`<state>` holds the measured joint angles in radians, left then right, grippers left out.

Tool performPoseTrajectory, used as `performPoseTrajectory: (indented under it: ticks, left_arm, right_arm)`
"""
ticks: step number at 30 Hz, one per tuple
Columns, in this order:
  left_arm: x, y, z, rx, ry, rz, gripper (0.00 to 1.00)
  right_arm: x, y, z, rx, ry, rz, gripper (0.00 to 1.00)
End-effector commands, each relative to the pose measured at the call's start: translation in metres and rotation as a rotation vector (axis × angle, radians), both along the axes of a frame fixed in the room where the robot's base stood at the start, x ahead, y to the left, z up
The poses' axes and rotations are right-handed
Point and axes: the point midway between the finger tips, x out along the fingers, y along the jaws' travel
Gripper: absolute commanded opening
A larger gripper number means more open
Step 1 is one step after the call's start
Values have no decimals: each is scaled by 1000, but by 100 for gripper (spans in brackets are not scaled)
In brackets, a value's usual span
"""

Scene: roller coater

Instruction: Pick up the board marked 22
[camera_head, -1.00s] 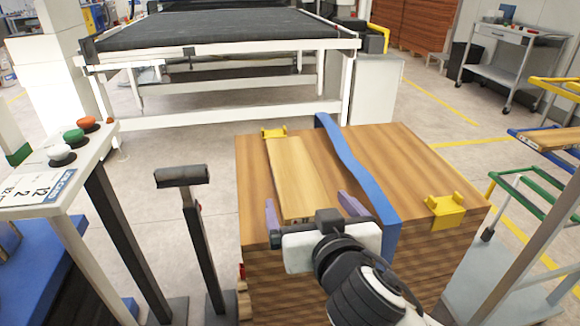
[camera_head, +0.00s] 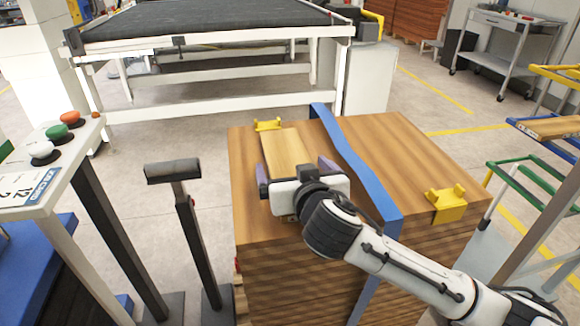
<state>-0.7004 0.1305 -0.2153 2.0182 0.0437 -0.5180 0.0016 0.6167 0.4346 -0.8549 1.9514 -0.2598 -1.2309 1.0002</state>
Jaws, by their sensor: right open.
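A light wooden board (camera_head: 286,148) lies flat on top of a stack of boards (camera_head: 410,150). No number on it can be read from here. My right gripper (camera_head: 295,174) is over the near part of this board, its purple fingers open, one on each side of it. The gripper body hides the board's near end. I cannot tell whether the fingers touch the board. My left gripper is not in view.
A blue strap (camera_head: 352,160) runs over the stack just right of the board. Yellow brackets sit at the back (camera_head: 267,125) and right (camera_head: 446,203) of the stack. A dark post (camera_head: 190,220) and a button panel (camera_head: 55,165) stand left. A roller table (camera_head: 210,30) stands behind.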

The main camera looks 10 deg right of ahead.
Motion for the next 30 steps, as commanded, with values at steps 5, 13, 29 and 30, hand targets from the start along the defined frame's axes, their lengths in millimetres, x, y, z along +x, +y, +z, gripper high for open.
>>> performPoseTrajectory:
  ticks: [5, 13, 29, 30]
  left_arm:
    - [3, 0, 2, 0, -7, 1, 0]
    - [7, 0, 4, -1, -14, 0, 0]
    - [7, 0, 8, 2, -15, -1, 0]
    - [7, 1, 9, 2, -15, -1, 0]
  right_arm:
    - [4, 1, -1, 2, -1, 2, 96]
    - [4, 1, -1, 2, 0, 2, 69]
    - [4, 1, 16, 5, -7, 2, 42]
    - [4, 2, 24, 5, -7, 3, 42]
